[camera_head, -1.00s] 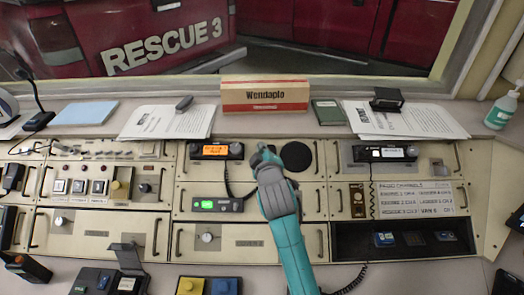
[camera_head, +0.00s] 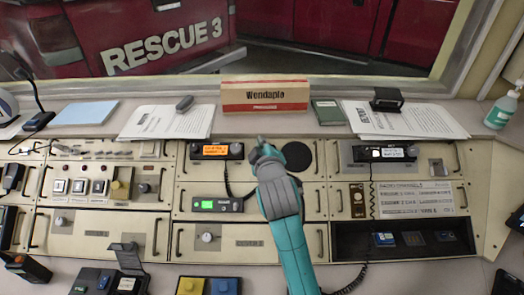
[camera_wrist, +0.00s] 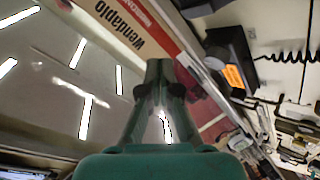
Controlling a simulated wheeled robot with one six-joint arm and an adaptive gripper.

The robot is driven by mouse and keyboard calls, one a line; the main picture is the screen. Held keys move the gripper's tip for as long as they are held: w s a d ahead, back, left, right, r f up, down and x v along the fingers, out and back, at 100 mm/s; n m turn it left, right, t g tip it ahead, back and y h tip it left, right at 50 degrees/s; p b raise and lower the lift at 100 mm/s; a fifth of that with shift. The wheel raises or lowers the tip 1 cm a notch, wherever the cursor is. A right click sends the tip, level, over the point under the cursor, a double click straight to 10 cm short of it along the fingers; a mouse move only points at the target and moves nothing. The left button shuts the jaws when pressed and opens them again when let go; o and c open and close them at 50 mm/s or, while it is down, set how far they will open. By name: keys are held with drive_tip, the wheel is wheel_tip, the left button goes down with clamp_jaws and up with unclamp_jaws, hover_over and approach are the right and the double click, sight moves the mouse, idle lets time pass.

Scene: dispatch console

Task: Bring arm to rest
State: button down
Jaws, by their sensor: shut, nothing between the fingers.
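My gripper (camera_head: 259,146) is at the middle of the console in the head view, at the end of my teal and grey arm, which reaches up from the bottom edge. It appears just right of the radio with the orange display (camera_head: 215,151) and left of the round black disc (camera_head: 297,156). In the wrist view the fingers of my gripper (camera_wrist: 165,75) are together and hold nothing. The Wendaplo box (camera_wrist: 135,30) shows beyond them there. In the head view the box (camera_head: 265,95) stands on the ledge above my gripper.
The console panel (camera_head: 100,232) carries knobs, buttons and handles around my arm. A radio with a green display (camera_head: 217,205) is left of my arm. A coiled cord (camera_head: 350,280) lies right of it. Papers (camera_head: 415,120) and a pump bottle (camera_head: 502,108) are on the ledge at the right.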

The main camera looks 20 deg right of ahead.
drive_tip(key=shift+m+y, duration=0.5)
drive_tip(key=shift+y, duration=0.2)
drive_tip(key=s+f, duration=0.3)
drive_tip(key=f, duration=0.1)
drive_tip(key=s+f, duration=0.7)
drive_tip(key=f, duration=0.1)
drive_tip(key=shift+s+f, duration=0.35)
drive_tip(key=shift+s, duration=0.05)
drive_tip(key=s+f+m+y, duration=0.1)
drive_tip(key=s+f, duration=0.2)
drive_tip(key=s, duration=0.3)
drive_tip(key=s+f+m, duration=0.1)
drive_tip(key=s+f, duration=0.3)
drive_tip(key=s, duration=0.3)
drive_tip(key=s+r+m, duration=0.3)
drive_tip(key=s+m, duration=0.2)
drive_tip(key=s, duration=2.3)
drive_tip(key=shift+s+d+r+g, duration=0.15)
drive_tip(key=shift+d+r+g, duration=0.05)
drive_tip(key=shift+d+g, duration=0.1)
